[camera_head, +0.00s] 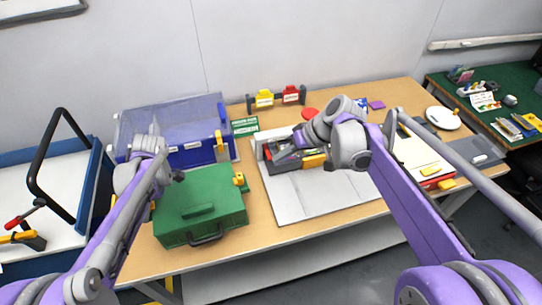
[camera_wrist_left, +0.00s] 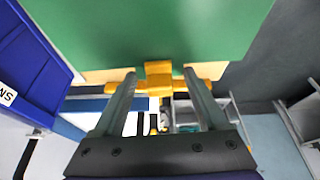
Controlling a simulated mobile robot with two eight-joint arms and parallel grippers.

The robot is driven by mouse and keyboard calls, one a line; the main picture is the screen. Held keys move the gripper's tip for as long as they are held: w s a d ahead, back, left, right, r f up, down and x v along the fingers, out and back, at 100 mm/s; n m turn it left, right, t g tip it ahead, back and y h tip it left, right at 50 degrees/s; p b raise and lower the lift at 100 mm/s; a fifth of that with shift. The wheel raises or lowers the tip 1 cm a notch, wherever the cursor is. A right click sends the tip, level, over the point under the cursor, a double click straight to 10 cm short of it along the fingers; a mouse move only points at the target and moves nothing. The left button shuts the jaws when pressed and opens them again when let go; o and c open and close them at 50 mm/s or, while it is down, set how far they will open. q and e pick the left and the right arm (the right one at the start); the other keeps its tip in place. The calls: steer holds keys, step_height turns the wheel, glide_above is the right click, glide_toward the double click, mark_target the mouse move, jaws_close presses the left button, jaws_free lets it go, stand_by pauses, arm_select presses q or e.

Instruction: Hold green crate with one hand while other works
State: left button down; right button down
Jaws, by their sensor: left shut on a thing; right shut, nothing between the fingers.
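The green crate (camera_head: 201,205) sits closed on the wooden table, left of the middle, with a dark handle on its front and a yellow latch (camera_head: 239,180) at its right side. In the left wrist view the crate's green side (camera_wrist_left: 150,28) fills the top. My left gripper (camera_wrist_left: 160,80) has its two fingers on either side of a yellow side piece (camera_wrist_left: 158,74) of the crate and is shut on it. In the head view my left arm hides that spot. My right gripper (camera_head: 282,152) is shut and empty over a grey and red fixture on the white mat, well right of the crate.
A blue bin (camera_head: 182,158) with a clear lid stands behind the crate. The white mat (camera_head: 292,198) lies right of it. Yellow and red blocks (camera_head: 277,97) stand at the back. A blue cart (camera_head: 85,215) is at the left. A white plate (camera_head: 443,118) lies at the right.

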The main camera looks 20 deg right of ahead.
arm_select(q)
jaws_free()
steer(key=shift+a, duration=0.1)
steer(key=v, duration=1.2)
steer(key=s+a+f+m+t+h, duration=0.1)
steer(key=s+f+m, duration=0.2)
steer(key=s+m, duration=0.3)
steer(key=s+a+f+m+t+h, duration=0.1)
steer(key=s+f+m+t+h, duration=0.1)
steer(key=s+m, duration=0.4)
steer(key=s+a+f+m+t+h, duration=0.1)
steer(key=s+f+m, duration=0.3)
steer(key=s, duration=0.8)
steer(key=shift+s+a+f+m+t, duration=0.25)
steer(key=shift+s+m+t, duration=0.15)
steer(key=shift+m+t, duration=0.45)
arm_select(e)
steer(key=s+a+f+h, duration=0.1)
steer(key=s+f+h, duration=0.1)
steer(key=s, duration=0.4)
steer(key=s+a+f+h, duration=0.1)
steer(key=s+f+h, duration=0.1)
steer(key=s+f, duration=0.2)
steer(key=s+a+f+m+h, duration=0.1)
steer(key=s+f, duration=0.2)
steer(key=s, duration=0.7)
steer(key=shift+a+t+h, duration=0.3)
steer(key=shift+t+h, duration=0.1)
